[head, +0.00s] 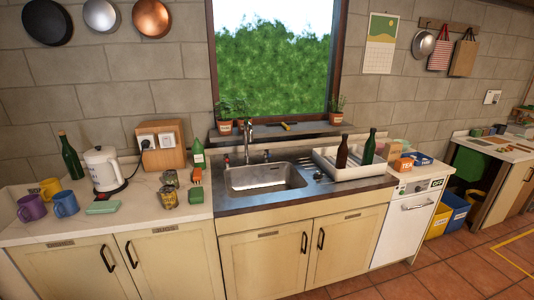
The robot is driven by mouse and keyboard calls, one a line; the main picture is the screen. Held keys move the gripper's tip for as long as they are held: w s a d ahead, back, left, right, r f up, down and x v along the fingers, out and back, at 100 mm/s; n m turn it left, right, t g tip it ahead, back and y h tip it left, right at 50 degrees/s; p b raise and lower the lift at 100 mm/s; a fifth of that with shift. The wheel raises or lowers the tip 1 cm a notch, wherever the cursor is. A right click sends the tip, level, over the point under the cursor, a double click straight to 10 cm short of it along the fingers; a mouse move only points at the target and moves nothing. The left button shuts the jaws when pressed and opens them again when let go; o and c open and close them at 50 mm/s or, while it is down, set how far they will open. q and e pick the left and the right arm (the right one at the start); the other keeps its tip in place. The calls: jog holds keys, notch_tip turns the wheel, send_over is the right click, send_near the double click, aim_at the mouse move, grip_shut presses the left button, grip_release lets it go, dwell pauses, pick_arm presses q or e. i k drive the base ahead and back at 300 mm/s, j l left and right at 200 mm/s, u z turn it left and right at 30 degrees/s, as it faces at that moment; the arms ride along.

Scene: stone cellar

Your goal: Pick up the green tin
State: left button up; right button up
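A flat, light green item (103,207) lies on the left counter, right of the blue mug (66,203). It may be a tin or a box; it is too small to tell. Further right, a can with greenish colouring (170,177) stands near the sink, with a second, brownish patterned can (168,196) just in front of it. Neither of my grippers shows in the head view, and nothing is seen touching these things.
A white kettle (103,169), purple mug (32,208), yellow mug (50,188) and dark bottle (70,156) crowd the left counter. A sink (265,178) and white rack (347,166) with two bottles stand right. The counter's front strip is clear.

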aim_at(170, 177)
jog(key=i+j, duration=0.1)
jog(key=j, duration=0.3)
jog(key=i+j, duration=0.1)
jog(key=j, duration=0.35)
jog(key=i+j+u, duration=0.1)
jog(key=j, duration=0.3)
jog(key=i+j, duration=0.15)
jog(key=j, duration=0.25)
jog(key=i+j, duration=0.15)
jog(key=j, duration=0.3)
jog(key=i+j, duration=0.1)
jog(key=j, duration=0.3)
jog(key=i+j+u, duration=0.1)
jog(key=j, duration=0.3)
jog(key=i+j, duration=0.2)
jog(key=j, duration=0.2)
